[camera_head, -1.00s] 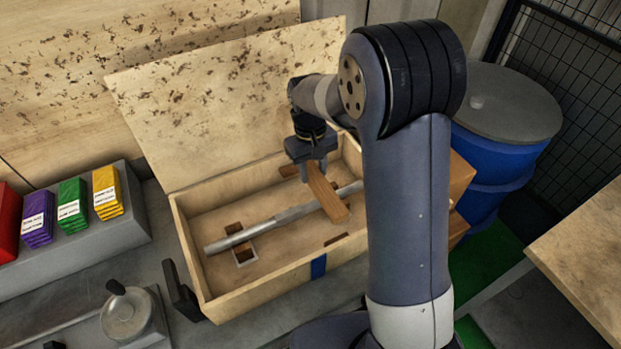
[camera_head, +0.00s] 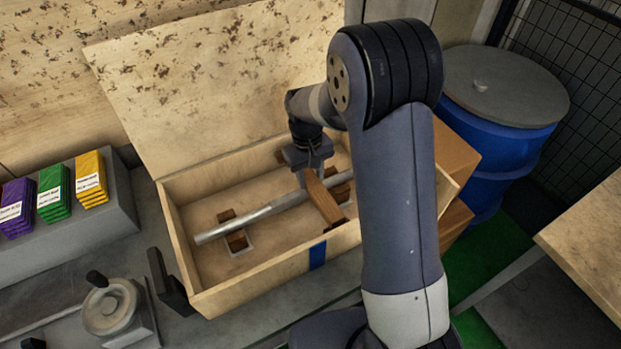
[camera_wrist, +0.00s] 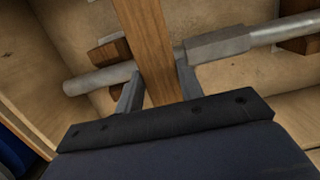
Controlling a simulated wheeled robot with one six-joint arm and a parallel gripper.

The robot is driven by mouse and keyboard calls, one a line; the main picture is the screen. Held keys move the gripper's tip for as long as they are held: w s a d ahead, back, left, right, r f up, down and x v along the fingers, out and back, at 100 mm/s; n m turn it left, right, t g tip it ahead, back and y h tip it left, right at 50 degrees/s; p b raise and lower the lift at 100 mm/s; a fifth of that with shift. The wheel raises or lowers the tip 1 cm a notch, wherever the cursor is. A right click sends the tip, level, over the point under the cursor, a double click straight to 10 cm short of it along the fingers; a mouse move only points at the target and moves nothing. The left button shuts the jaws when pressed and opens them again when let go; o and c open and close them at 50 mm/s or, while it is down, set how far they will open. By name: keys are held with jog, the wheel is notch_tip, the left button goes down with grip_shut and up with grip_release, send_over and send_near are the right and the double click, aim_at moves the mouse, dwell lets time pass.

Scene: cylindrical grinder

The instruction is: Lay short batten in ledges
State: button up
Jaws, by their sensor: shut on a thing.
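The short batten, a flat brown wooden bar (camera_head: 321,199), is held in my gripper (camera_head: 309,165) inside the open wooden box (camera_head: 178,222). It lies across above a grey metal shaft (camera_head: 248,222). In the wrist view the batten (camera_wrist: 150,45) runs up between my two fingers (camera_wrist: 158,92), which close on its sides. The shaft (camera_wrist: 104,80) passes beneath it and shows on both sides. Brown notched blocks (camera_head: 233,236) sit under the shaft at the left, and another block (camera_head: 338,185) shows to the right. The ledges cannot be clearly made out; the batten's near end is close to the front wall.
The box lid (camera_head: 205,85) stands open at the back. A handwheel (camera_head: 110,307) and a black bracket (camera_head: 168,285) lie at front left. Coloured packs (camera_head: 53,192) stand on a grey block. A blue barrel (camera_head: 500,130) stands at right.

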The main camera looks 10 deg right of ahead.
aim_at(308, 176)
jog(key=shift+f, duration=0.2)
jog(key=o, duration=1.1)
jog(key=shift+w+a+r+p, duration=0.15)
jog(key=shift+r+p, duration=0.9)
jog(key=shift+r, duration=1.05)
jog(key=shift+w+a+r+p, duration=0.1)
jog(key=shift+w+r+p, duration=0.2)
jog(key=shift+r+p, duration=1.3)
jog(key=shift+w+a+r+p, duration=0.15)
jog(key=shift+r+p, duration=0.4)
jog(key=shift+r, duration=2)
jog(key=shift+d, duration=0.1)
